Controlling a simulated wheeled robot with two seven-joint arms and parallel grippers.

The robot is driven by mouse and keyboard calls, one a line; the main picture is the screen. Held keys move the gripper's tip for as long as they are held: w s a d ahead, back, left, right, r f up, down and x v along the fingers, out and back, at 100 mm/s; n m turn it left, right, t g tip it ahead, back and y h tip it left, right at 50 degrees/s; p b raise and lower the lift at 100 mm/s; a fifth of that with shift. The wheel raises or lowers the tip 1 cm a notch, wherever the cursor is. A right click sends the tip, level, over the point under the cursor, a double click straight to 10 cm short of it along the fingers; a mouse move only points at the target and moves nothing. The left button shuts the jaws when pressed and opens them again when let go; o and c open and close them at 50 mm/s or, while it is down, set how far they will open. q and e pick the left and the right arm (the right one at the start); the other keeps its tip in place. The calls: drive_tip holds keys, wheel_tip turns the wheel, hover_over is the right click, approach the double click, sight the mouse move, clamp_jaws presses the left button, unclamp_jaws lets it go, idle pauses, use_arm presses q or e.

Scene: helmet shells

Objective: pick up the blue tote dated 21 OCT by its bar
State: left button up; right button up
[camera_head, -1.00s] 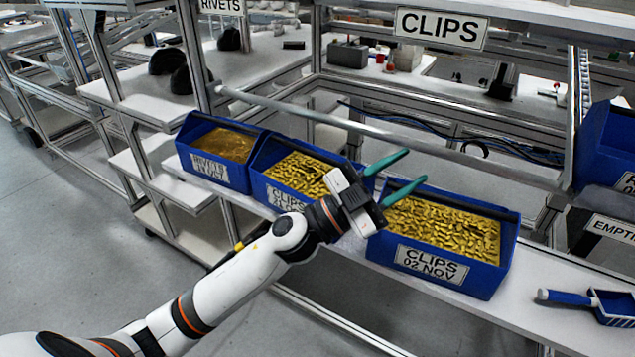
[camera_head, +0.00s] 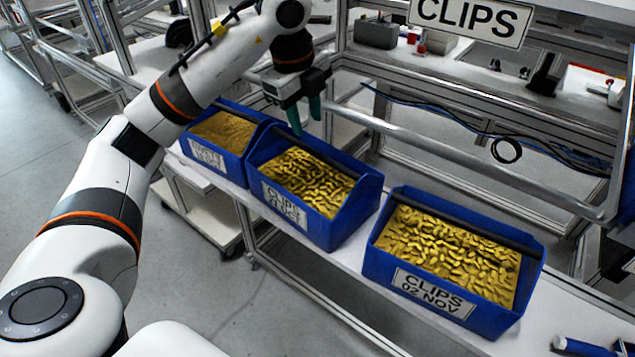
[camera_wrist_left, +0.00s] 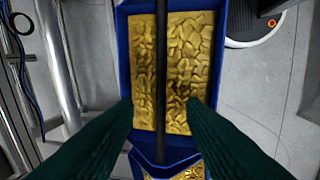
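The blue tote labelled CLIPS 21 OCT (camera_head: 333,237) stands on the shelf, the middle of three totes, full of yellow clips. Its date label is partly blurred. My left gripper (camera_head: 306,116) hangs above the back of this tote, fingers pointing down, apart and empty. In the left wrist view, the dark bar (camera_wrist_left: 161,60) runs lengthwise over the tote's yellow clips and passes between the two green fingers (camera_wrist_left: 160,125). The fingers look higher than the bar; contact is not visible. My right gripper is not in view.
A blue tote labelled CLIPS 02 NOV (camera_head: 375,262) stands to the right, and a blue tote with a rivets label (camera_head: 228,172) to the left. A metal rail (camera_head: 430,145) runs behind them. A blue-handled tool (camera_head: 580,347) lies at the right.

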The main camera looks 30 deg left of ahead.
sight(314, 150)
use_arm(q)
drive_tip(key=f, duration=0.4)
drive_tip(key=w+f+p, duration=0.1)
drive_tip(key=f, duration=0.1)
drive_tip(key=shift+d, duration=0.15)
drive_tip(key=f, duration=0.1)
drive_tip(key=f+p, duration=0.1)
drive_tip(key=f, duration=0.2)
drive_tip(key=shift+w+d+p, duration=0.25)
drive_tip(key=shift+w+p, duration=0.05)
drive_tip(key=shift+p, duration=0.1)
drive_tip(key=shift+w+f, duration=0.15)
drive_tip(key=shift+f, duration=0.4)
clamp_jaws()
drive_tip(key=shift+r, duration=0.1)
